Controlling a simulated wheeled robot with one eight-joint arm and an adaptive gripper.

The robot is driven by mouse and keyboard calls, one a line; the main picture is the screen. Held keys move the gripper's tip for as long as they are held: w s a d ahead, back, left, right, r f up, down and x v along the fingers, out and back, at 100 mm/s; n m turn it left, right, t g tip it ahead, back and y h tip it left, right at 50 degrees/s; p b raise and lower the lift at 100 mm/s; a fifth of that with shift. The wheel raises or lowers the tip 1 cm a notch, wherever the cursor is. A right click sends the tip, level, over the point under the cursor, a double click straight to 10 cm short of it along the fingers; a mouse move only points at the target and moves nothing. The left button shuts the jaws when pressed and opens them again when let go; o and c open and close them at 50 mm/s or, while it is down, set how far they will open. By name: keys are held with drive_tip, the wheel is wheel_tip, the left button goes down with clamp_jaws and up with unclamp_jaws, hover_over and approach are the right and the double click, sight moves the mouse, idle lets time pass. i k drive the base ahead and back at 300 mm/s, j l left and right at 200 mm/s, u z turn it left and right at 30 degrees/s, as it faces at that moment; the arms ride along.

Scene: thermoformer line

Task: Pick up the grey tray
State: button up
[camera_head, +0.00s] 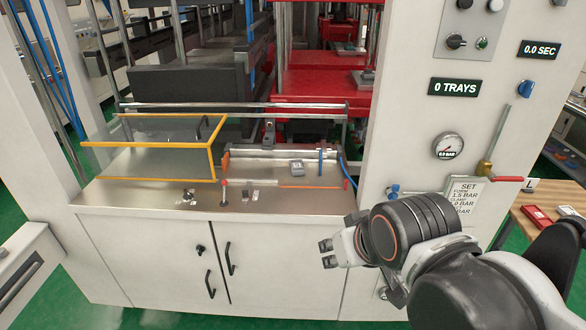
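A small grey tray-like piece (297,166) lies on the metal work surface, inside a low frame with orange and red edges. It is small in the picture, so I cannot be certain that it is the grey tray. Another small grey item (363,79) lies on the red platen further back. My gripper (327,254) is in front of the white cabinet, below and in front of the work surface. Its two fingers are apart with nothing visible between them, and it is well clear of both grey pieces.
A clear guard with a yellow frame (212,160) stands left of the low frame. A rail (230,106) crosses behind. The white control panel post (400,120) rises at right, with a red-handled valve (500,178). A wooden table (520,222) stands at far right.

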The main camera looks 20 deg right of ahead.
sight(297, 167)
drive_tip(key=i+j, duration=0.15)
drive_tip(key=i, duration=0.35)
drive_tip(key=i+j+z, duration=0.15)
drive_tip(key=i, duration=0.35)
drive_tip(key=i+j, duration=0.2)
drive_tip(key=i, duration=0.3)
drive_tip(key=l+z, duration=0.05)
